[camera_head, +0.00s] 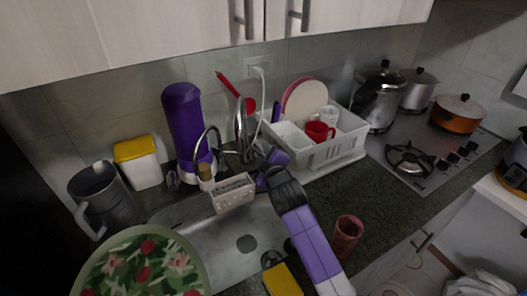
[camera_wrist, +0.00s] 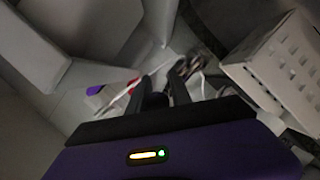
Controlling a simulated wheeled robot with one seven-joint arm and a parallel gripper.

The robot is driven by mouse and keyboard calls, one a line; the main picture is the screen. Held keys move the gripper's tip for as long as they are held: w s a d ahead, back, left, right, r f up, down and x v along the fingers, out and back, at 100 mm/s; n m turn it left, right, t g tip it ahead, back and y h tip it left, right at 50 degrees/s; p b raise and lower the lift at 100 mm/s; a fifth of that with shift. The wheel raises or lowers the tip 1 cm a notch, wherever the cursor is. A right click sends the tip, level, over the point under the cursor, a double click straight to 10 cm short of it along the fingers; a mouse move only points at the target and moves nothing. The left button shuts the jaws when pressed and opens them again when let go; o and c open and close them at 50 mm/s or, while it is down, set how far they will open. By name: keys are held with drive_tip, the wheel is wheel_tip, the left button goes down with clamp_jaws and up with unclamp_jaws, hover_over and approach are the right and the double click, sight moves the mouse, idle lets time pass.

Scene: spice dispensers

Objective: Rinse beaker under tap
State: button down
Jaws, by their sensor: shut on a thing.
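My gripper (camera_head: 262,160) is behind the sink beside the metal tap (camera_head: 242,130), at the end of my purple arm. In the wrist view my dark fingers (camera_wrist: 160,88) are close together, shut on a small dark thing close to the tap; its shape is too dim to make out. A reddish-brown cup (camera_head: 347,237), possibly the beaker, stands upright on the dark counter right of the sink, apart from my gripper. The steel sink (camera_head: 222,255) has a drain in its floor. A second thin curved spout (camera_head: 200,137) stands left of the tap.
A white perforated caddy (camera_head: 233,193) hangs at the sink's back edge; it also shows in the wrist view (camera_wrist: 275,70). A white dish rack (camera_head: 335,158) with dishes stands right of my gripper. A grey pitcher (camera_head: 103,200) and a floral plate (camera_head: 140,265) are at left. Counter around the cup is clear.

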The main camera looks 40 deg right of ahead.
drive_tip(key=shift+w+r+p, duration=0.15)
drive_tip(key=shift+r+p, duration=0.35)
drive_tip(key=shift+p, duration=0.1)
drive_tip(key=c, duration=1.2)
unclamp_jaws()
drive_tip(key=shift+o, duration=0.2)
drive_tip(key=shift+f, duration=0.15)
drive_tip(key=b+v, duration=0.1)
drive_tip(key=v, duration=0.7)
drive_tip(key=shift+d, duration=0.1)
